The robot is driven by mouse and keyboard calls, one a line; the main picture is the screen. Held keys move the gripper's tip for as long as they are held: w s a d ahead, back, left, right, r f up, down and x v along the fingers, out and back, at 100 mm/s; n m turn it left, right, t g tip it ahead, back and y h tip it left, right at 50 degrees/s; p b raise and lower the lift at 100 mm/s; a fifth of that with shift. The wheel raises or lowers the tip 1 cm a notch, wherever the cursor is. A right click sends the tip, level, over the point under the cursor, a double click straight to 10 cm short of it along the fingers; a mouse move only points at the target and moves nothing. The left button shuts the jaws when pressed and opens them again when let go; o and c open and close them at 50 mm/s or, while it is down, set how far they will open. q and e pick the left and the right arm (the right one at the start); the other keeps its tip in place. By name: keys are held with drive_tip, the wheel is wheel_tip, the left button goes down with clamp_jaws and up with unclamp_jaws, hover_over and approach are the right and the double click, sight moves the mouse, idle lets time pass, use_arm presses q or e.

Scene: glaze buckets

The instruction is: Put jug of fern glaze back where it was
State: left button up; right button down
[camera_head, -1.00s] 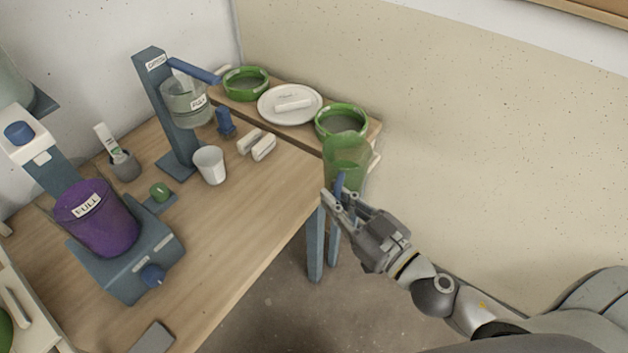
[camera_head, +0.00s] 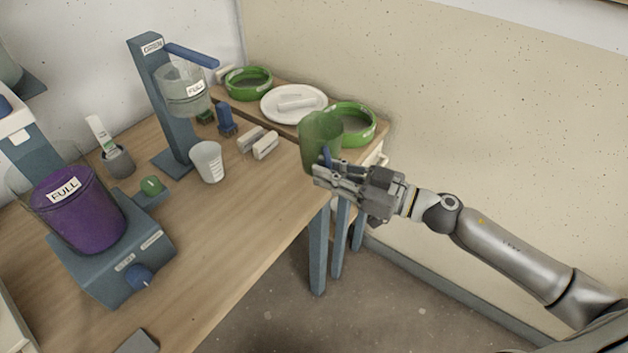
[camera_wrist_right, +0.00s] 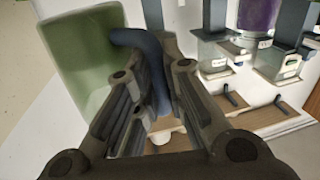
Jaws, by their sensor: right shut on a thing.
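The translucent green jug (camera_head: 320,140) is held upright near the right end of the wooden table, in front of a green-rimmed bowl (camera_head: 362,126). My right gripper (camera_head: 324,172) is shut on its blue handle. In the right wrist view the jug (camera_wrist_right: 82,65) is at upper left, with the handle (camera_wrist_right: 148,62) between the fingers. I cannot tell whether the jug's base touches the table. My left gripper is not in view.
A white plate (camera_head: 292,104) and another green bowl (camera_head: 248,83) stand at the back. A white cup (camera_head: 207,162), pale blocks (camera_head: 264,146), a dispenser stand (camera_head: 170,110) and a purple bucket (camera_head: 80,212) are on the table (camera_head: 235,225). The table's front right is clear.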

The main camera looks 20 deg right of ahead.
drive_tip(key=w+f, duration=0.2)
drive_tip(key=w+f+b, duration=0.1)
drive_tip(key=w+f, duration=0.1)
drive_tip(key=w, duration=0.1)
drive_tip(key=w+f+b, duration=0.1)
drive_tip(key=w+f, duration=0.1)
drive_tip(key=f, duration=0.1)
drive_tip(key=shift+w+a, duration=0.25)
drive_tip(key=shift+a, duration=0.05)
drive_tip(key=shift+w+f+b, duration=0.1)
drive_tip(key=shift+f+b, duration=0.25)
drive_tip(key=shift+f, duration=1.25)
drive_tip(key=shift+f, duration=0.1)
drive_tip(key=c, duration=1.6)
unclamp_jaws()
drive_tip(key=shift+o, duration=0.5)
drive_tip(key=shift+d, duration=0.15)
drive_tip(key=v, duration=1.2)
drive_tip(key=shift+b, duration=0.4)
